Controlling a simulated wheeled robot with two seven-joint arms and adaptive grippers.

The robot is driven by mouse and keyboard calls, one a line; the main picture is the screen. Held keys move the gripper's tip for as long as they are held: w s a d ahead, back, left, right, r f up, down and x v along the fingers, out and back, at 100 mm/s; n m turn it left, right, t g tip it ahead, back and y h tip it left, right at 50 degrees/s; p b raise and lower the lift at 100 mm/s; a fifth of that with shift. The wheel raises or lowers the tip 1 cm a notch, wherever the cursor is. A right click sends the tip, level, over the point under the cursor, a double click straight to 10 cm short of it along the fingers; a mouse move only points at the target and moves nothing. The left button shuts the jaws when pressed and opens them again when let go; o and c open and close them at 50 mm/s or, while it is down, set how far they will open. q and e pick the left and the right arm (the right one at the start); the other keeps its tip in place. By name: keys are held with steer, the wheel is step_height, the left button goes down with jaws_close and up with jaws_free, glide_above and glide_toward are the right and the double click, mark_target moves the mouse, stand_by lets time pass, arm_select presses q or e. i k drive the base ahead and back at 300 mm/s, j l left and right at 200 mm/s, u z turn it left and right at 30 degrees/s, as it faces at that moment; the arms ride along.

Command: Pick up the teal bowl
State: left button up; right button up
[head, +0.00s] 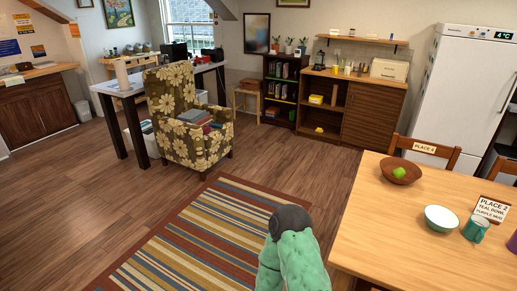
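A small bowl (441,219), green-teal outside and pale inside, stands upright on the wooden dining table at the lower right. A teal mug (475,229) stands just to its right. A place card (490,209) behind the mug reads "PLACE 2 TEAL BOWL PURPLE MUG". A purple mug (513,243) is cut off by the right edge.
The dining table (400,245) also holds a brown bowl (400,172) with a green fruit. Chairs stand behind it. A striped rug (195,245) and bare floor lie left. A green shape with a dark top rises at the bottom; I cannot tell whether it is mine.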

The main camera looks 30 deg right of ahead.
mark_target(439, 218)
steer(key=i+j, duration=0.15)
steer(key=i, duration=0.3)
steer(key=i+j, duration=0.2)
steer(key=i, duration=0.2)
steer(key=i+l+z, duration=0.15)
steer(key=i+z, duration=0.45)
steer(key=z, duration=0.25)
steer(key=i+z, duration=0.4)
steer(key=i+j+z, duration=0.15)
steer(key=z, duration=0.25)
steer(key=i+j, duration=0.05)
steer(key=i, duration=0.05)
